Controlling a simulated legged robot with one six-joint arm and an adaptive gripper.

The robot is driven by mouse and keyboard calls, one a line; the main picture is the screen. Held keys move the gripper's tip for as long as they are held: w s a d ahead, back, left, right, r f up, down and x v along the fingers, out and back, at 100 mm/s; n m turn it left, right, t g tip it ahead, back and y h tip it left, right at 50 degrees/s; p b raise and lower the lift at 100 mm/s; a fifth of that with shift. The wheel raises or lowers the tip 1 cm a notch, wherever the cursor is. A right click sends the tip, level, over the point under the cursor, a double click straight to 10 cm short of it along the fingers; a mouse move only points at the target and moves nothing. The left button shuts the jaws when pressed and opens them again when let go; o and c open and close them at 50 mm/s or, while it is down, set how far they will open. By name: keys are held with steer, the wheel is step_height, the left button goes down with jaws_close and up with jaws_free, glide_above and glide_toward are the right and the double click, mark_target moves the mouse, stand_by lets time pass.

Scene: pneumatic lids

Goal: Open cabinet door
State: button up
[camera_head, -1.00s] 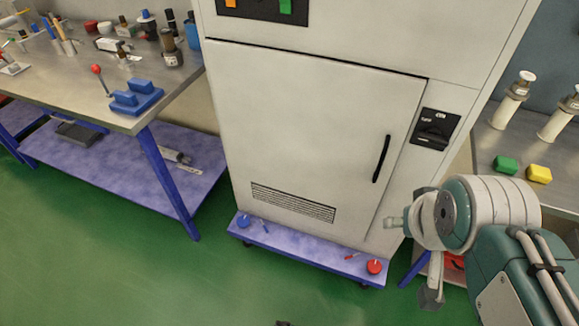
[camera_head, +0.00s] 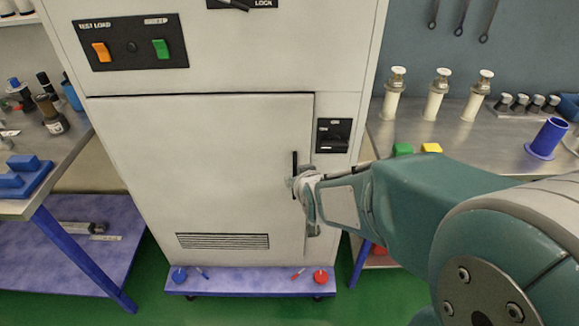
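The cabinet door (camera_head: 205,165) is a large pale panel low on the cabinet front, with a vent grille near its bottom. It looks closed, its edges lying close to the frame. A black vertical handle (camera_head: 294,162) is on the door's right side, and its lower part is partly hidden by my gripper. My gripper (camera_head: 291,183) reaches in from the right, with its tip at the lower part of the handle. The fingers are small and partly hidden, so I cannot tell whether they are around the handle or only beside it.
A black switch panel (camera_head: 333,136) is right of the door. A purple wheeled base (camera_head: 250,281) sticks out below, carrying a blue knob and a red knob. Workbenches stand left (camera_head: 62,165) and right (camera_head: 400,137). Green floor (camera_head: 155,260) shows in front.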

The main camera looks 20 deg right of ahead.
steer(key=w+d+f+t, duration=0.1)
steer(key=w+f+t, duration=0.2)
steer(key=w+f, duration=0.3)
steer(key=t+h, duration=0.1)
steer(key=t, duration=0.3)
glide_toward(295, 174)
steer(key=shift+m, duration=0.3)
steer(key=w, duration=0.7)
steer(key=w+d, duration=0.1)
steer(key=w, duration=0.2)
steer(key=shift+w+f, duration=0.25)
steer(key=shift+w, duration=0.15)
jaws_close()
